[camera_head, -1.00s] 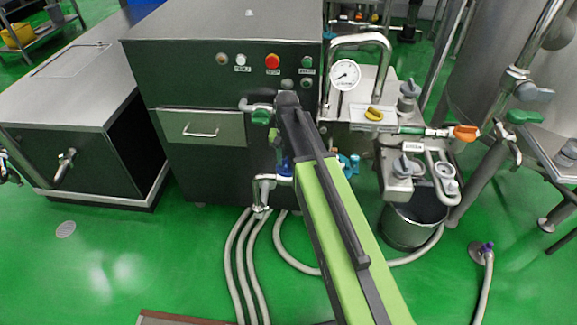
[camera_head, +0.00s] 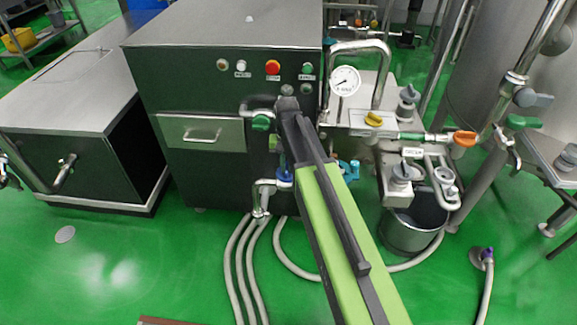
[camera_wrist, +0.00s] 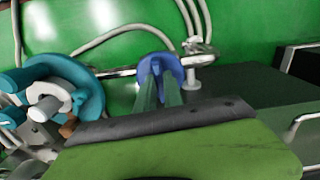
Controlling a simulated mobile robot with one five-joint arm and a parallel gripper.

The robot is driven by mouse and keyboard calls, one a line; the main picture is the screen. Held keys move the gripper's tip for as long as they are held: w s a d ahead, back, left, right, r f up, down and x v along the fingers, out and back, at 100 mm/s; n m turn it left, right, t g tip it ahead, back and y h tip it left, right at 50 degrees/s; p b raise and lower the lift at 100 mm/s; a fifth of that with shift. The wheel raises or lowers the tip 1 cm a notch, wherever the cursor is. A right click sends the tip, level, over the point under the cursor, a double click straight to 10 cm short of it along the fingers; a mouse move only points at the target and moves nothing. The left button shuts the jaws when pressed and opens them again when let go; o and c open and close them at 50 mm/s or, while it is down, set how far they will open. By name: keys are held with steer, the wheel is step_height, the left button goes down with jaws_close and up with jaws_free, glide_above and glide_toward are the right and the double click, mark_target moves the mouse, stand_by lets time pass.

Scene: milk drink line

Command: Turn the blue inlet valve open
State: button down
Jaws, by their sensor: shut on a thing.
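The blue inlet valve (camera_head: 285,176) sits on a metal pipe low at the front of the dark machine, beside my arm in the head view. In the wrist view its rounded blue handle (camera_wrist: 158,66) is at the upper middle. My gripper (camera_wrist: 159,90) has its two pale green fingers on the handle and is shut on it. In the head view my arm hides the fingers. How far the handle is turned cannot be told.
A teal valve (camera_head: 349,168) is close by; it looms at the left of the wrist view (camera_wrist: 88,82). A green-handled valve (camera_head: 260,123) is above. Grey hoses (camera_head: 240,260) run across the floor. A steel bucket (camera_head: 412,232) stands to the right.

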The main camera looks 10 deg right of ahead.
steer(key=n, duration=0.4)
steer(key=shift+d, duration=0.1)
steer(key=n, duration=0.4)
steer(key=shift+n, duration=0.3)
steer(key=n, duration=0.4)
steer(key=shift+n, duration=0.3)
steer(key=shift+s+n, duration=0.1)
steer(key=shift+n, duration=1.9)
steer(key=shift+a, duration=0.2)
steer(key=c, duration=1.5)
jaws_free()
steer(key=shift+c, duration=0.2)
steer(key=shift+o, duration=0.4)
steer(key=shift+d, duration=0.1)
